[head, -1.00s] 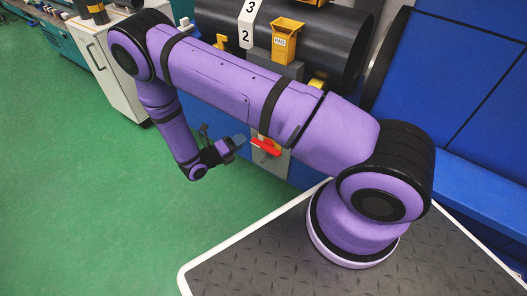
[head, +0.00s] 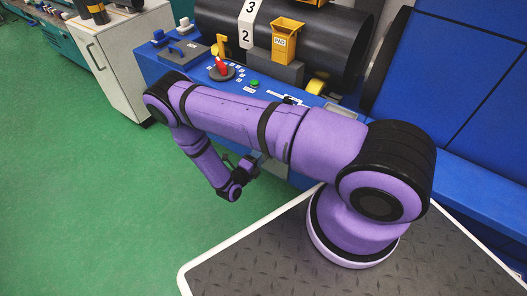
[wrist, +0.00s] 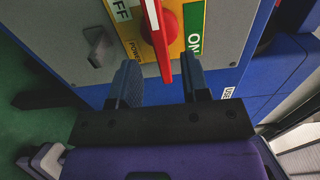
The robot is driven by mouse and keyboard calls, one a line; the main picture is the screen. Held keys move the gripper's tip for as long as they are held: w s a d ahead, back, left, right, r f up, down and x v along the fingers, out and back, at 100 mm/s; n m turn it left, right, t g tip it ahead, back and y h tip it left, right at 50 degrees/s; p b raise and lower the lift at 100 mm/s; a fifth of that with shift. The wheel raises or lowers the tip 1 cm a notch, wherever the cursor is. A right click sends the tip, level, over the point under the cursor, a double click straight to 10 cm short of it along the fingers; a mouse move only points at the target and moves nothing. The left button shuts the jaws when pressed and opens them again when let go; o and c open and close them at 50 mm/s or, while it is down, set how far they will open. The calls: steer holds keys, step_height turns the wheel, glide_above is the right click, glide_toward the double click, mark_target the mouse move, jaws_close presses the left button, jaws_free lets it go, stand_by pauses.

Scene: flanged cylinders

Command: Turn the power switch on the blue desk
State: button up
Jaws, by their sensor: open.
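The power switch has a long red handle (wrist: 158,40) on a round red hub, set on a yellow plate (wrist: 130,38) marked OFF at left and ON at right. The plate is on a grey panel (wrist: 225,35) on the front of the blue desk (head: 148,68). In the wrist view, my gripper (wrist: 159,62) is open, one finger on each side of the handle's lower end. I cannot tell whether either finger touches it. In the head view, my gripper (head: 247,166) is low before the desk front, and my arm hides the switch.
The desk top holds a red-pointer dial (head: 220,70), a green button (head: 253,84) and a yellow bin (head: 285,42) in front of a large dark cylinder (head: 325,40). A grey block (wrist: 98,45) sticks out left of the switch. Green floor (head: 90,200) is clear at left.

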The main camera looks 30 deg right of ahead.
steer(key=shift+x, duration=2)
jaws_close()
